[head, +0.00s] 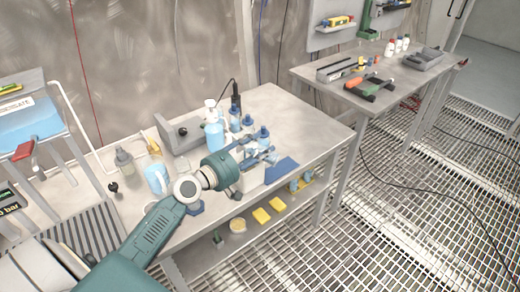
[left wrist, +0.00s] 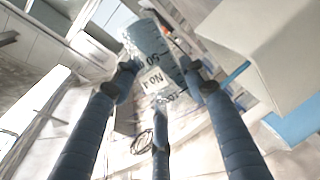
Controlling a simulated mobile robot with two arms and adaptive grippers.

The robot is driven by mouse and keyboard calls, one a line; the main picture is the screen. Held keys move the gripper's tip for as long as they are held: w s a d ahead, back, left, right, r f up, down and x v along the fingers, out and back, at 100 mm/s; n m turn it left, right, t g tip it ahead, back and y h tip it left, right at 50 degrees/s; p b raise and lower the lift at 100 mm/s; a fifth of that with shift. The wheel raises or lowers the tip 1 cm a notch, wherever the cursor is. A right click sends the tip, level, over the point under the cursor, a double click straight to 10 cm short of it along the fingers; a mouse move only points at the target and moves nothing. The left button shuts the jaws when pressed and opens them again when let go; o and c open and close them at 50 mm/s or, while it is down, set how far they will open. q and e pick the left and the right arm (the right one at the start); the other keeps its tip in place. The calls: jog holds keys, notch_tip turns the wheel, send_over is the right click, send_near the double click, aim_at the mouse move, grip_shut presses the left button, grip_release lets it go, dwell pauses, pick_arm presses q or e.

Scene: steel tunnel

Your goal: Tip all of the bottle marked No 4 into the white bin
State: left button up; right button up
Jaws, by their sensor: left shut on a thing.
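The bottle marked No 4 (left wrist: 150,60) is a clear graduated vessel with bluish contents and black print. In the left wrist view it sits between my left gripper's blue fingers (left wrist: 157,80), which are shut on it. It appears tilted there. In the head view my left gripper (head: 258,155) is over the right part of the bench, and its fingers and wrist mostly hide the bottle. The white bin (head: 250,182) stands just below and beside the gripper; its pale wall (left wrist: 265,50) also shows at the right of the wrist view. My right gripper is out of view.
Several blue-capped bottles and a wash bottle (head: 214,135) stand behind the gripper. A blue jug (head: 157,178) stands left of my arm. A blue mat (head: 282,171) lies right of the bin. A second table (head: 390,88) with tools is at the back right.

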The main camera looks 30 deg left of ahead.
pick_arm(q)
jog(key=shift+a+f+n+b, duration=0.1)
jog(key=shift+f+n+b, duration=0.2)
jog(key=shift+b, duration=0.65)
jog(key=shift+a+f+n+t+h+b, duration=0.1)
jog(key=shift+n+t+h+b, duration=0.1)
jog(key=shift+n+b, duration=0.4)
jog(key=shift+a+f+n+t+h+b, duration=0.1)
jog(key=shift+n+t+b, duration=0.1)
jog(key=shift+b, duration=0.7)
jog(key=shift+b, duration=0.5)
jog(key=shift+s+a+n+t+b, duration=0.1)
jog(key=shift+a+n+t+b, duration=0.25)
jog(key=shift+n+b, duration=0.6)
jog(key=shift+r, duration=0.1)
